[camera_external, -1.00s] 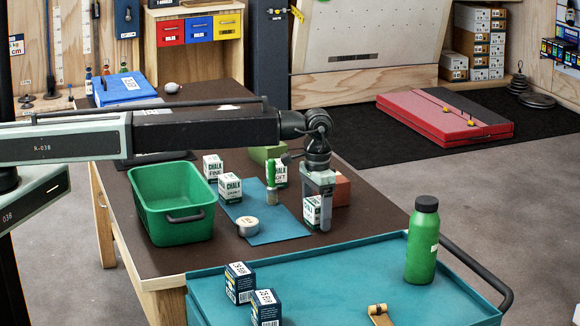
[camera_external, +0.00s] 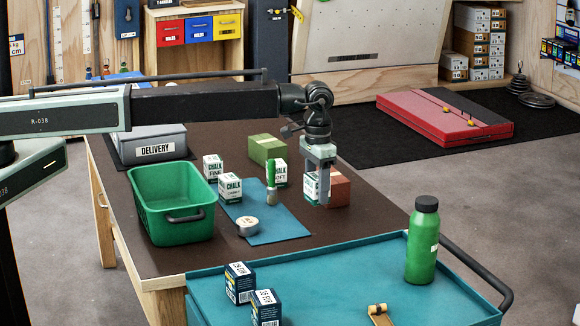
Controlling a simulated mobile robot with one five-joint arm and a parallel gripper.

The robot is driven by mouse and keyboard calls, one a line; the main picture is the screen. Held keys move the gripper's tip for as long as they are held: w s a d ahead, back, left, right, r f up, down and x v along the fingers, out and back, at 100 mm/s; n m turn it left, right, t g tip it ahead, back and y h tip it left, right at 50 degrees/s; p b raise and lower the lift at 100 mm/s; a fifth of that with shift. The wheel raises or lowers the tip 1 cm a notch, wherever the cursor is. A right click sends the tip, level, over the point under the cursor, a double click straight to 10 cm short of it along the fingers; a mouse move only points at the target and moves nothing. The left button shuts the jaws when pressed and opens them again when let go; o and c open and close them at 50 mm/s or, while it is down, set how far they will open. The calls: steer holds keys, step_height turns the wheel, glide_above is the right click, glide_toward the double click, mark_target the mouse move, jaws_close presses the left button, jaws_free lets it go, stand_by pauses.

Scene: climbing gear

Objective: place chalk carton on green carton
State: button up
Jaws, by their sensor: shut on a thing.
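My gripper (camera_external: 320,198) is shut on a white chalk carton with green lettering (camera_external: 310,188), partly hidden by its fingers. The carton is upright and appears to be held above the dark table. The green carton (camera_external: 267,150) lies farther back and to the left, with its top bare. A chalk carton marked SOFT (camera_external: 280,174) stands in front of it. Two more chalk cartons, one marked FINE (camera_external: 213,168) and one nearer (camera_external: 230,188), stand to the left.
A reddish carton (camera_external: 340,188) is just right of my gripper. A green-handled brush (camera_external: 271,182) and a round tin (camera_external: 247,226) are by the blue mat (camera_external: 282,228). A green tub (camera_external: 170,215) and grey DELIVERY bin (camera_external: 152,146) are left. A green bottle (camera_external: 422,245) stands front right.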

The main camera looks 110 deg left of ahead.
mark_target(317, 175)
step_height(317, 175, up, 3)
steer(key=shift+r+p, duration=0.2)
steer(key=shift+p, duration=0.7)
steer(key=shift+f, duration=0.1)
